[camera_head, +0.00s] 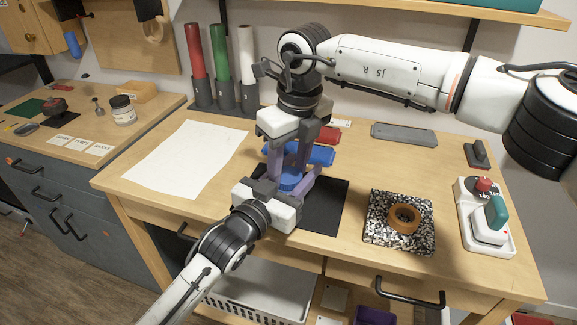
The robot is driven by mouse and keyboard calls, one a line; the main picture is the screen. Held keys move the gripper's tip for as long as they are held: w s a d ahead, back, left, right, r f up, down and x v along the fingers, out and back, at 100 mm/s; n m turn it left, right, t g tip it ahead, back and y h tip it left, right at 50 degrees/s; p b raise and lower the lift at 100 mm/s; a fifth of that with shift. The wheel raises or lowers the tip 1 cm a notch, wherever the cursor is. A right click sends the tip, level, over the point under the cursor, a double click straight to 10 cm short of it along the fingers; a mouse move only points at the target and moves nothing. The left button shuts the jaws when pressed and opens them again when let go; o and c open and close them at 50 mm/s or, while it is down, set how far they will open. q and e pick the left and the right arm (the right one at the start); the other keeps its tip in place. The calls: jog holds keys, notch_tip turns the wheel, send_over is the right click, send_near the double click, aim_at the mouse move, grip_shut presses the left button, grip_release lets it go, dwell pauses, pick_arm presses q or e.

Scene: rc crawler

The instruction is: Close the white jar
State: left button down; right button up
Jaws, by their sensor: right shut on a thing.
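My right gripper (289,165) points down over the middle of the main table and is shut on a blue round piece (291,181). My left gripper (290,190) reaches in from the lower left, close under the right one at the same piece. Its fingers are largely hidden, so I cannot tell whether it is open or grips anything. The grippers cover most of what is between them, and no white jar can be made out there. A small whitish jar with a dark lid (122,109) stands upright on the left counter, apart from both grippers.
A black mat (325,205) lies under the grippers, with a blue object (321,155) behind. A white sheet (185,158) lies left. An orange ring (404,217) sits on a speckled pad (385,238), right. A white box with a teal handle (487,228) stands far right.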

jog(key=o, duration=1)
jog(key=shift+r, duration=2.3)
jog(key=shift+c, duration=0.3)
jog(key=shift+w+a+r+n, duration=0.1)
jog(key=shift+w+r+n, duration=0.2)
jog(key=shift+r+n, duration=0.5)
jog(key=shift+r+n+g+h, duration=0.15)
jog(key=shift+n+g+h, duration=0.2)
jog(key=shift+n, duration=0.45)
jog(key=shift+s+r+n+g+h, duration=0.1)
jog(key=shift+r+n+g+h, duration=0.2)
jog(key=shift+n, duration=0.5)
jog(key=shift+s+r+n+g+y, duration=0.1)
jog(key=shift+r+n, duration=0.3)
jog(key=shift+n, duration=0.4)
